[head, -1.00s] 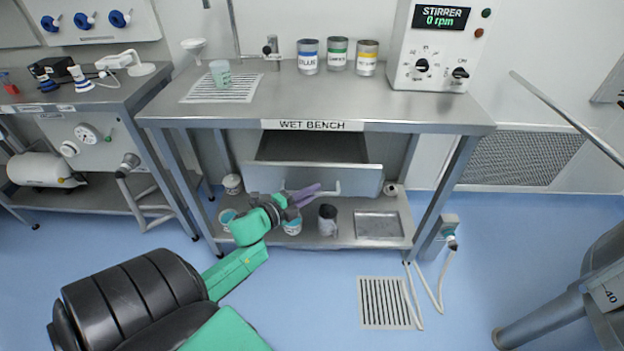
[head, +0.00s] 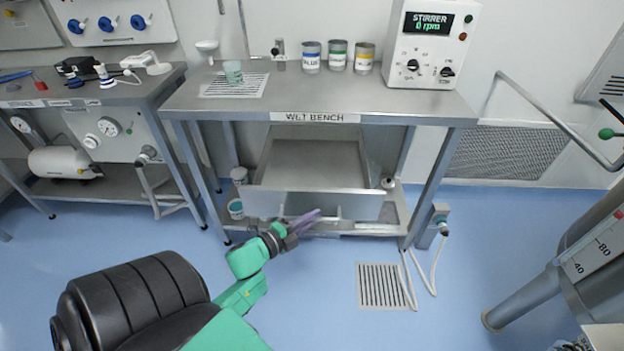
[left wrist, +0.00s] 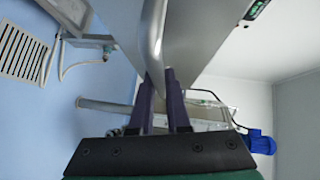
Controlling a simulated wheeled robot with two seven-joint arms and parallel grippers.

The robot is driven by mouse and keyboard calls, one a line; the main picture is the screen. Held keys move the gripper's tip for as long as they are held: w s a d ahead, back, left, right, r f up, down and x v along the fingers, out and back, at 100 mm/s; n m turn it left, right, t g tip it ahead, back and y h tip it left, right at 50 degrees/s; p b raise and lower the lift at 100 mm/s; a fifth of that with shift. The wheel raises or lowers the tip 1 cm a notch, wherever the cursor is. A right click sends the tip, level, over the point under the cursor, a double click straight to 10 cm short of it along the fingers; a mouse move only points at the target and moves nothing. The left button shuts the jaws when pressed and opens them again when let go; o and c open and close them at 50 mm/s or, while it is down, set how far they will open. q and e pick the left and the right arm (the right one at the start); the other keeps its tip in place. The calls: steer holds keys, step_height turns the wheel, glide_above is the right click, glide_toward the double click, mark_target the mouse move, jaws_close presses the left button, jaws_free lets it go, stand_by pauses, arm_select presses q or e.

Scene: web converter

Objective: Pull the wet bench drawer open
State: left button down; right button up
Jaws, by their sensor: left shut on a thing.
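The wet bench drawer (head: 315,203) is pulled well out from under the labelled bench top (head: 330,103), and its inside shows bare and empty. My left gripper (head: 312,216) is at the drawer's front, its purple fingers at the handle. In the left wrist view the fingers (left wrist: 160,95) are shut on the metal drawer handle (left wrist: 152,40). My right gripper is not in view.
A floor grate (head: 382,286) and white hoses (head: 432,265) lie front right. A metal vessel (head: 545,280) stands at far right.

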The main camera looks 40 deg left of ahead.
arm_select(q)
steer(key=c, duration=0.9)
jaws_free()
steer(key=s, duration=0.4)
steer(key=s+a+r, duration=0.1)
steer(key=s, duration=0.4)
steer(key=s+a+r, duration=0.1)
steer(key=s, duration=0.4)
steer(key=shift+s+a+b, duration=0.1)
steer(key=shift+s+b, duration=0.05)
steer(key=shift+b, duration=0.15)
